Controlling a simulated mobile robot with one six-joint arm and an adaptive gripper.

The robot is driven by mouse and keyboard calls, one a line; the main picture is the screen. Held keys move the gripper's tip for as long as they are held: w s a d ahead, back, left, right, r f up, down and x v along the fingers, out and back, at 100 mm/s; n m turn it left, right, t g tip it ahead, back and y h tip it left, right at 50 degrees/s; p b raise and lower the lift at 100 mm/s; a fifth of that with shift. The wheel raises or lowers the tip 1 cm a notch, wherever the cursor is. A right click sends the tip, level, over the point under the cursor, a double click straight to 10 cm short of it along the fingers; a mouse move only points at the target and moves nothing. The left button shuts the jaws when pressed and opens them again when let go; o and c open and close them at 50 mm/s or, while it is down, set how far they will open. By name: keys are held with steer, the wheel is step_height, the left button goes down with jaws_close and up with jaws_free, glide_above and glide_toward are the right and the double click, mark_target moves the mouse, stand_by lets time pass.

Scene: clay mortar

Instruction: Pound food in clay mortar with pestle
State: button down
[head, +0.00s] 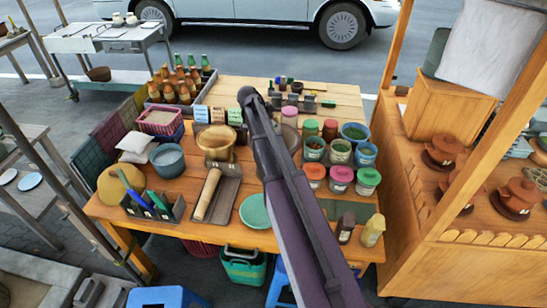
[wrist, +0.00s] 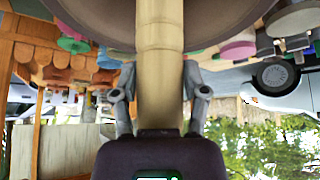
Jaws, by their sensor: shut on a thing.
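In the wrist view my gripper (wrist: 160,92) is shut on a pale wooden cylinder that looks like the pestle (wrist: 160,45). A finger presses on each side of it, and it runs up past the top edge. A large dark round rim (wrist: 95,10) lies behind it; I cannot tell what it is. In the head view a tan clay mortar (head: 216,155) stands left of my arm. A pale pestle-like stick (head: 208,193) lies on a dark tray (head: 226,187) in front of it. My gripper is hidden in the head view.
The wooden table (head: 175,205) is crowded. A blue-grey bowl (head: 167,162) stands left of the mortar and a teal plate (head: 255,212) lies right of the tray. Lidded jars (head: 340,178) stand right of my arm. A wooden stall (head: 455,250) is farther right.

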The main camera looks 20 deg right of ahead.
steer(key=shift+r+p, duration=1.6)
steer(key=shift+r, duration=0.4)
steer(key=shift+f, duration=0.1)
step_height(320, 180, down, 5)
steer(key=b, duration=0.5)
steer(key=shift+f, duration=0.2)
steer(key=shift+r, duration=0.15)
step_height(320, 180, up, 5)
steer(key=p, duration=0.5)
steer(key=shift+d+r, duration=0.1)
